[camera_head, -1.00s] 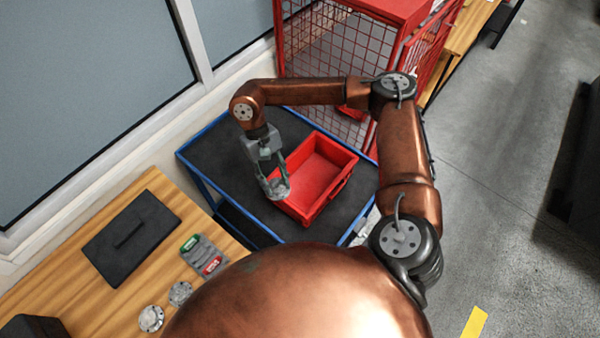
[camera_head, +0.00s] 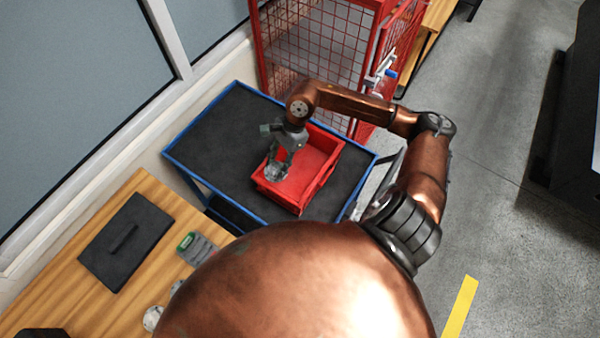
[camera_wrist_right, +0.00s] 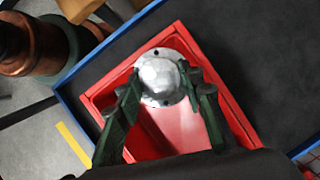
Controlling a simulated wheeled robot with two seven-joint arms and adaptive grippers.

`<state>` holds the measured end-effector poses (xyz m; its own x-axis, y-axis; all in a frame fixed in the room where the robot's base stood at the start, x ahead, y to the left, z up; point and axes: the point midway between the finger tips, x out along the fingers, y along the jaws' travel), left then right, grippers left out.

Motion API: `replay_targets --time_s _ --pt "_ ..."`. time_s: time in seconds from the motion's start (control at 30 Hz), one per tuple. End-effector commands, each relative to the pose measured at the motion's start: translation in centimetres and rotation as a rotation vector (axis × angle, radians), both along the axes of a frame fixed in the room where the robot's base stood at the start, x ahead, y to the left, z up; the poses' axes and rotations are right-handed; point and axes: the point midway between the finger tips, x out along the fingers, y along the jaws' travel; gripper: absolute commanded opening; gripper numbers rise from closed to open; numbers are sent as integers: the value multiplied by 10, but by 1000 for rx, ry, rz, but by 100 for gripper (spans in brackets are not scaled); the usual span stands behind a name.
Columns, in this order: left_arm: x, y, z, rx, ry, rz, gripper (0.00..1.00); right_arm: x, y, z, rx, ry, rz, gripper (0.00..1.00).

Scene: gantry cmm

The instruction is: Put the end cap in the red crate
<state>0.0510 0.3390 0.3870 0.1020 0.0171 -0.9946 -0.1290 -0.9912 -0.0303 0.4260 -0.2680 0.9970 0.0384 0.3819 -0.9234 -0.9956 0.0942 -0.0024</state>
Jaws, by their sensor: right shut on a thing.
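My right gripper (camera_head: 277,166) is shut on the end cap (camera_head: 274,173), a round silver-grey flanged piece. In the right wrist view the end cap (camera_wrist_right: 160,78) sits between the two dark green fingers of the right gripper (camera_wrist_right: 164,90), with a domed middle and small holes in its flange. The red crate (camera_head: 328,172) stands on the cart, and the end cap is over its near-left part. The crate (camera_wrist_right: 238,115) lies behind the end cap in the right wrist view. I cannot tell the exact height of the cap above the crate floor. My left gripper is not in view.
The blue-framed cart (camera_head: 215,125) has a dark top with free room left of the crate. A red mesh cage (camera_head: 315,45) stands behind it.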

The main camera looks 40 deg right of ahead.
Motion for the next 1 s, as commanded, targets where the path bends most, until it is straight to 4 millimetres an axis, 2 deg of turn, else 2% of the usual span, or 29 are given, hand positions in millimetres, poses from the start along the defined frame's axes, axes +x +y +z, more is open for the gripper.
replay_targets --time_s 0.13,0.3,0.5,0.63,0.9,1.0 --pt "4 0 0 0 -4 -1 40 -3 -28 -11 0 2 -287 5" --pt "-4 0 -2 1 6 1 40 -6 -61 -22 1 1 -592 5" --pt "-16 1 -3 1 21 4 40 -8 -89 -27 1 -2 -822 5" --pt "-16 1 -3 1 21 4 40 -9 -96 -34 4 1 -879 5" --pt "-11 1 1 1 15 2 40 -10 -96 -80 3 4 -885 5" --pt "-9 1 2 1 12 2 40 -9 -97 -89 4 0 -885 5"
